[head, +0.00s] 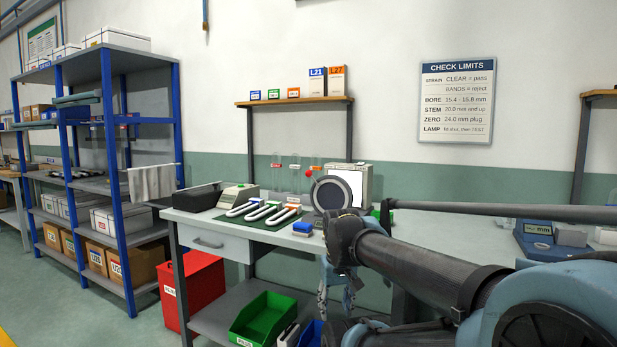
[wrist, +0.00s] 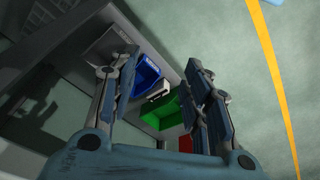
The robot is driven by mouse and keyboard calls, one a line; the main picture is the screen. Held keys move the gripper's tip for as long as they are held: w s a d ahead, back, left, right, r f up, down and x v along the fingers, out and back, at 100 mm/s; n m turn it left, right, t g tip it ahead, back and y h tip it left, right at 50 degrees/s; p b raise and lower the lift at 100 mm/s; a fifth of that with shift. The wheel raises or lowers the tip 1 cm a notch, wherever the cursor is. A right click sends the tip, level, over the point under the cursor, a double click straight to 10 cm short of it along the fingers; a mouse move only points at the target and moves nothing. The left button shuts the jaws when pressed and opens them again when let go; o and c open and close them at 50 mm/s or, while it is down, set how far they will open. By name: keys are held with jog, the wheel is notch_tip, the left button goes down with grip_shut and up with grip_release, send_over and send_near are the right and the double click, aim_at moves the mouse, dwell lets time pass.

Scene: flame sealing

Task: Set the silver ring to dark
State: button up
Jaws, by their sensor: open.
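The silver ring (head: 317,191) is the pale rim around a dark round face on a bench instrument. It stands upright at the back right of the workbench (head: 215,217) in the head view. A small red knob (head: 310,173) shows at its upper left edge. Whether the face reads light or dark is too small to tell for sure. My gripper (head: 336,285) hangs below and in front of the ring, beside the bench's front edge, partly hidden by my arm. In the wrist view my gripper (wrist: 163,85) is open and empty, pointing down toward the lower shelf. The ring is not in the wrist view.
A green bin (head: 262,318) and a blue bin (wrist: 148,72) are on the lower shelf. A red bin (head: 192,287) stands left.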

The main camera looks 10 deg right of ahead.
jog(key=w+r+n, duration=0.1)
jog(key=w+r, duration=1)
jog(key=r, duration=0.4)
jog(key=w+r+n, duration=0.1)
jog(key=w+r, duration=1)
jog(key=r, duration=0.4)
jog(key=n+g+h, duration=0.1)
jog(key=n+h, duration=0.1)
send_near(309, 172)
jog(key=x, duration=0.7)
jog(key=w+x, duration=0.1)
jog(key=x, duration=0.2)
jog(key=shift+w+d+f, duration=0.1)
jog(key=shift+f, duration=0.25)
grip_shut()
